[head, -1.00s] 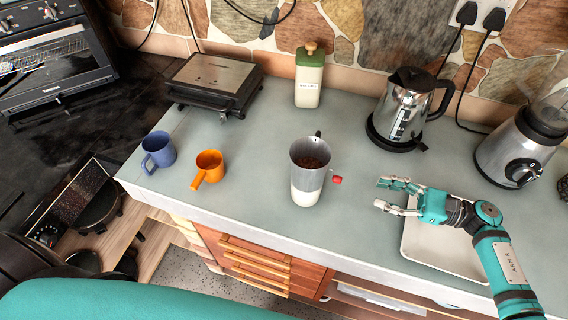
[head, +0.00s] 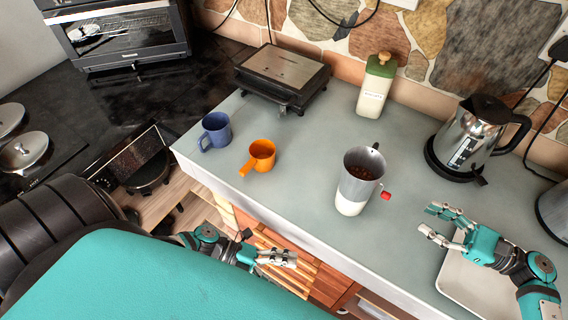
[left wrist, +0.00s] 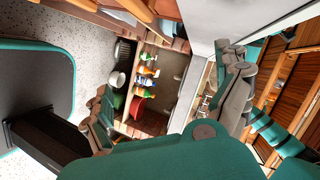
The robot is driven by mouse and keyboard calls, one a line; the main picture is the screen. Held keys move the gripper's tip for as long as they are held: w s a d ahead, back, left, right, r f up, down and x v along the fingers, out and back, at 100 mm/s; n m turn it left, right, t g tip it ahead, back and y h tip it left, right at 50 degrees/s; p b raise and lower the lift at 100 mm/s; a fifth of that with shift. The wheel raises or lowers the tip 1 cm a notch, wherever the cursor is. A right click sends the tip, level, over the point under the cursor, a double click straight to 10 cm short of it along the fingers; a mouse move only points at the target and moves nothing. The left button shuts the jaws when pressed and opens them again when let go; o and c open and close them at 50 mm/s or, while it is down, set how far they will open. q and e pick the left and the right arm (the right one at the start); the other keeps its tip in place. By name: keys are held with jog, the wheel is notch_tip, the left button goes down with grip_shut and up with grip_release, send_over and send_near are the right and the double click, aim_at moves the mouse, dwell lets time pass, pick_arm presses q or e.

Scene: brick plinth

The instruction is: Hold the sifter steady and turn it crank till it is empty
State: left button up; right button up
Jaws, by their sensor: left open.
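The sifter (head: 361,178) is a grey metal cup with brown contents and a white lower part, upright on the grey counter. Its red crank knob (head: 386,195) sticks out at the right; a dark handle shows at the back. My right gripper (head: 432,222) is open and empty, to the right of the knob and apart from it. My left gripper (head: 290,258) is in front of the counter, below and left of the sifter, apart from it. In the left wrist view, its fingers (left wrist: 167,75) are spread with nothing between them. The sifter is not in that view.
An orange mug (head: 262,153) and a blue mug (head: 217,130) stand left. A grill (head: 283,75), a green-topped bottle (head: 374,88) and a kettle (head: 472,140) stand along the back. A white tray (head: 455,276) lies under my right arm. Counter around the sifter is clear.

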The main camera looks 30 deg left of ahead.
aim_at(354, 183)
pick_arm(q)
jog(key=w+d+r+m+h, duration=0.2)
jog(key=d+r+m, duration=0.25)
jog(key=r, duration=0.45)
jog(key=w+d+r+m+h, duration=0.1)
jog(key=d+r+m, duration=0.3)
jog(key=d+r, duration=0.3)
jog(key=w+a+r+m+t+y, duration=0.25)
jog(key=w+a+r+m, duration=0.3)
jog(key=a, duration=0.35)
jog(key=w+a+r+m+t+y, duration=0.1)
jog(key=w+a+r+m+y, duration=0.2)
jog(key=w+a+r+m, duration=0.5)
jog(key=w+d+f, duration=0.1)
jog(key=d+f, duration=0.2)
jog(key=d, duration=0.1)
jog(key=w+d+f+n, duration=0.1)
jog(key=w+d+f, duration=0.1)
jog(key=d+f, duration=0.1)
jog(key=w+d+f+n, duration=0.1)
jog(key=w+d+f, duration=0.1)
jog(key=d, duration=0.3)
jog(key=shift+w+d+f+h, duration=0.1)
jog(key=shift+f+h, duration=0.15)
jog(key=shift+f, duration=0.25)
jog(key=c, duration=1.3)
